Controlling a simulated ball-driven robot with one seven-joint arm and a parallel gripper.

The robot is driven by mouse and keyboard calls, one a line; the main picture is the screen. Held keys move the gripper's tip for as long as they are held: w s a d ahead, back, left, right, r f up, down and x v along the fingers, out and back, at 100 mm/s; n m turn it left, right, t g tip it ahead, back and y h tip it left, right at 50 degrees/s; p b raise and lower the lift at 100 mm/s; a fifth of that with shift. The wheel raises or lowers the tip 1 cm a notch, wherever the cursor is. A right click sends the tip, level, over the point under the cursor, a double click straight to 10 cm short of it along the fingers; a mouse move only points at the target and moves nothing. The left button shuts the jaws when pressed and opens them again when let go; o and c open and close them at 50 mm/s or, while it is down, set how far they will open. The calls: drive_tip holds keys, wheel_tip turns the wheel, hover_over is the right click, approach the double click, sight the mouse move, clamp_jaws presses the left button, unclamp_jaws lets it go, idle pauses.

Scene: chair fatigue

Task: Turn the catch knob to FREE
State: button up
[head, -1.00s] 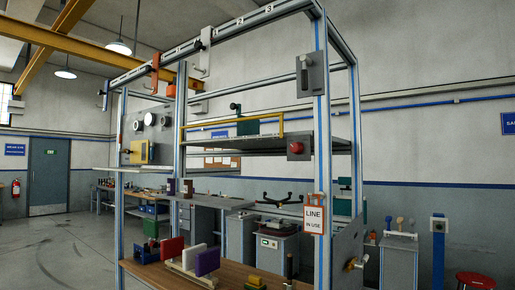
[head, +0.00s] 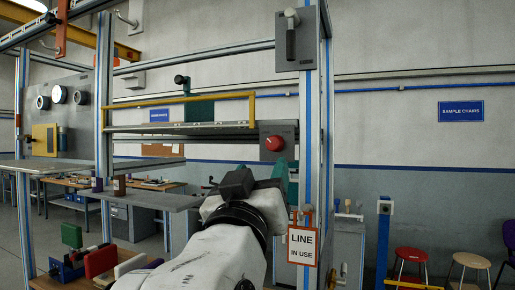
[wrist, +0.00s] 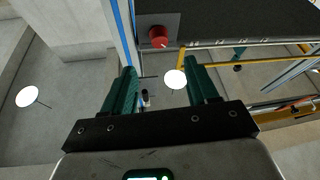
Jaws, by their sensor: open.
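A grey plate (head: 296,60) with a dark-handled lever or knob (head: 291,38) is high on the right front post. Lower on the frame, a round red knob (head: 275,143) sits on a dark plate; it also shows in the wrist view (wrist: 158,37). I cannot read FREE on either plate, nor tell which is the catch knob. My gripper (head: 284,176) is below the red knob in the head view, partly hidden by my arm. Its green fingers (wrist: 164,88) are apart in the wrist view, with nothing held. A small dark cylinder (wrist: 145,97) shows beyond the gap.
The blue-striped post (head: 308,120) stands close to my gripper, with a LINE IN USE sign (head: 302,246) on it. A yellow rail (head: 190,98) and a grey shelf (head: 190,129) run left of the red knob. Stools (head: 410,262) stand far right.

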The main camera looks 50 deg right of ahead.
sight(273, 146)
drive_tip(key=p+x, duration=0.3)
drive_tip(key=x, duration=0.5)
drive_tip(key=shift+w+d+r, duration=0.1)
drive_tip(key=shift+d+r, duration=0.1)
drive_tip(key=shift+d, duration=0.05)
drive_tip(key=shift+w+d+r+p, duration=0.15)
drive_tip(key=shift+w+d+p, duration=0.15)
drive_tip(key=shift+d, duration=0.35)
drive_tip(key=c, duration=1)
